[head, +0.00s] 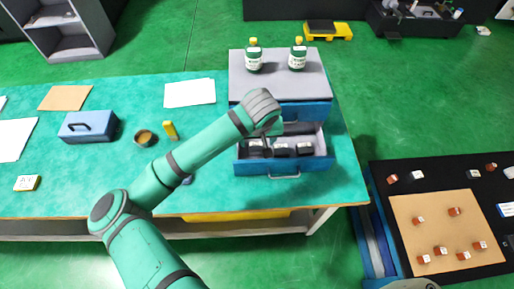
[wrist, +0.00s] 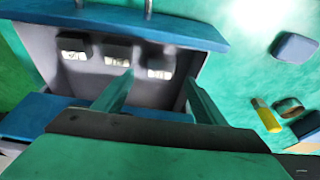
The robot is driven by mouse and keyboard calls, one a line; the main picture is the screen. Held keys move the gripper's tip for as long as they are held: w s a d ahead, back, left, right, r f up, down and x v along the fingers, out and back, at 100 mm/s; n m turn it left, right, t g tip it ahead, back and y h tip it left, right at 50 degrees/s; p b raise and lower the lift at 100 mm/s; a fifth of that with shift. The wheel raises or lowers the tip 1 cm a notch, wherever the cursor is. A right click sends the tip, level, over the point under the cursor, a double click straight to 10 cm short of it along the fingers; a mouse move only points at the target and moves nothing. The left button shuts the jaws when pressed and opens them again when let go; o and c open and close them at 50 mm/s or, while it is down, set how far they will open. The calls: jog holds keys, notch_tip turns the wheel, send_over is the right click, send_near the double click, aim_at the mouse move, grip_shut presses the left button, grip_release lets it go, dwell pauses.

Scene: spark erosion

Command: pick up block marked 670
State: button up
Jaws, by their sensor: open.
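Three dark blocks with white labels lie in a row in an open blue drawer (head: 254,169): a left block (head: 255,147), a middle block (head: 281,149) and a right block (head: 304,149). The wrist view shows the same row as blocks (wrist: 72,47), (wrist: 117,55) and (wrist: 160,66). The labels are too small and blurred to read, so I cannot tell which is marked 670. My gripper (wrist: 156,92) is open and empty above the drawer, its fingers pointing toward the row. In the head view my arm hides most of it.
The drawer belongs to a grey-topped blue cabinet (head: 238,84) bearing two green-and-white bottles (head: 254,62) (head: 298,60). The drawer walls closely surround the blocks. A yellow object (head: 170,130), a round tin (head: 145,138) and a blue toolbox (head: 88,126) stand left on the green bench (head: 205,205).

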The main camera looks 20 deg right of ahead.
aim_at(256, 147)
jog(key=shift+x, duration=3.55)
jog(key=shift+w, duration=0.1)
jog(key=c, duration=1.6)
